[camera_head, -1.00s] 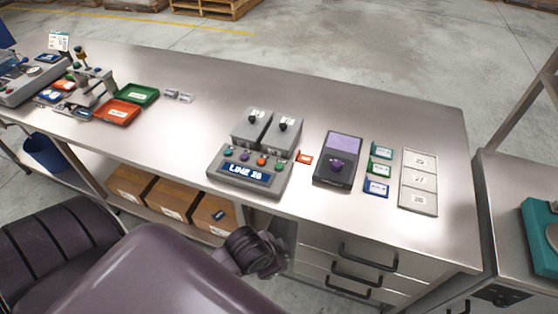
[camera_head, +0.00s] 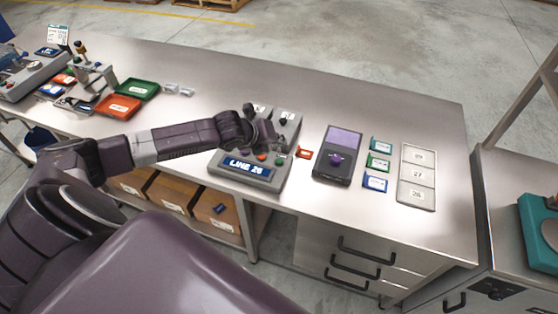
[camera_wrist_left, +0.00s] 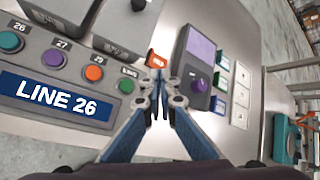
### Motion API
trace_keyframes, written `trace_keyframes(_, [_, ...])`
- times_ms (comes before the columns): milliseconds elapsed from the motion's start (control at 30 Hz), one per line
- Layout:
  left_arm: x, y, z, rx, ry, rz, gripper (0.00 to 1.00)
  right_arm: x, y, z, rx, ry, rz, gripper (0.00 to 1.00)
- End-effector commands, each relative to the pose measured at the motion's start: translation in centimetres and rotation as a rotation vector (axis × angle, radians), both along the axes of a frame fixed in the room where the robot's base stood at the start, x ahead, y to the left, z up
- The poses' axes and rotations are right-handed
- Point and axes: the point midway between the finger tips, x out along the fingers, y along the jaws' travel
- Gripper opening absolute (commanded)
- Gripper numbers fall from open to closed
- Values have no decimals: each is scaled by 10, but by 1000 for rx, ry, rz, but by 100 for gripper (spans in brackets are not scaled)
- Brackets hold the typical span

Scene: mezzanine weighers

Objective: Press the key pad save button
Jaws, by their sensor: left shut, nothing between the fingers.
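The key pad (camera_head: 250,178) is a grey box with a blue display reading LINE 26 and a row of round buttons. In the left wrist view its buttons are teal (camera_wrist_left: 12,42), purple (camera_wrist_left: 53,58), orange (camera_wrist_left: 93,73) and green (camera_wrist_left: 126,86); the label by the green one is too small to read surely. My left gripper (camera_head: 265,140) hangs over the back right of the key pad and hides some buttons in the head view. Its shut, empty blue fingers (camera_wrist_left: 160,82) show just right of the green button; contact cannot be told. My right gripper is not in view.
Two grey boxes with black knobs (camera_head: 284,128) stand behind the key pad. An orange tag (camera_head: 305,153) lies right of it, then a device with a purple knob (camera_head: 338,155), several coloured tags (camera_head: 378,163) and a numbered plate (camera_head: 417,177). Bare bench lies behind.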

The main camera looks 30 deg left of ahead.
Motion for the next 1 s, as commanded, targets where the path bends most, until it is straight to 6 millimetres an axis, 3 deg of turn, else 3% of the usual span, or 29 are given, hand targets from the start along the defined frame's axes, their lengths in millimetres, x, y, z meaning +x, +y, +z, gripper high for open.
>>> trace_keyframes(167, [7, 15, 7, 39, -18, -20, 0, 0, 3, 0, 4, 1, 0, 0])
trace_keyframes(567, [6, 15, 6, 40, -18, -22, 0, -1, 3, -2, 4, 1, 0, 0])
trace_keyframes(767, [6, 14, -5, 40, -17, -21, 0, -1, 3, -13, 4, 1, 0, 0])
trace_keyframes(1000, [6, 14, -30, 40, -17, -21, 0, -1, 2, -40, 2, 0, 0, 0])
